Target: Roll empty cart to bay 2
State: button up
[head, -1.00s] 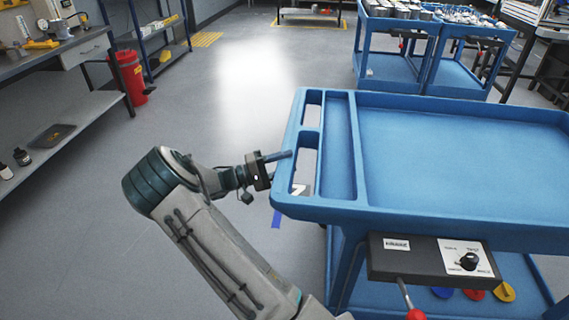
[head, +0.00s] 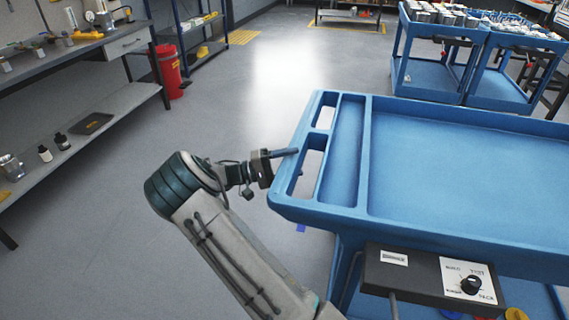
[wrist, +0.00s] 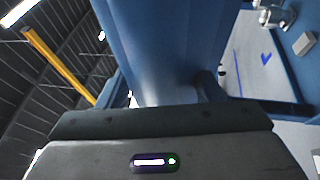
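The blue cart (head: 460,150) fills the right of the head view. Its top tray is empty. It has a slotted handle rail (head: 290,172) along its left end. My gripper (head: 284,153) is at that rail, with one dark finger lying across its top; the other finger is hidden. It appears shut on the rail. In the wrist view a blue cart part (wrist: 155,50) stands close in front of the gripper body. A dark box (head: 430,275) with a label and a knob hangs on the cart's near side. No bay number can be read.
Two loaded blue carts (head: 432,75) stand at the back right. A workbench (head: 100,45), a red bin (head: 168,70) and a blue shelf rack (head: 203,50) line the left. A blue floor mark (head: 301,228) shows under the cart. The floor (head: 270,85) between is clear.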

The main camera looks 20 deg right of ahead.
jog(key=shift+v, duration=0.75)
jog(key=v, duration=1.4)
jog(key=shift+s+r, duration=0.15)
jog(key=s+b+x, duration=0.1)
jog(key=b+x, duration=0.2)
jog(key=x, duration=1.6)
jog(key=shift+f, duration=0.25)
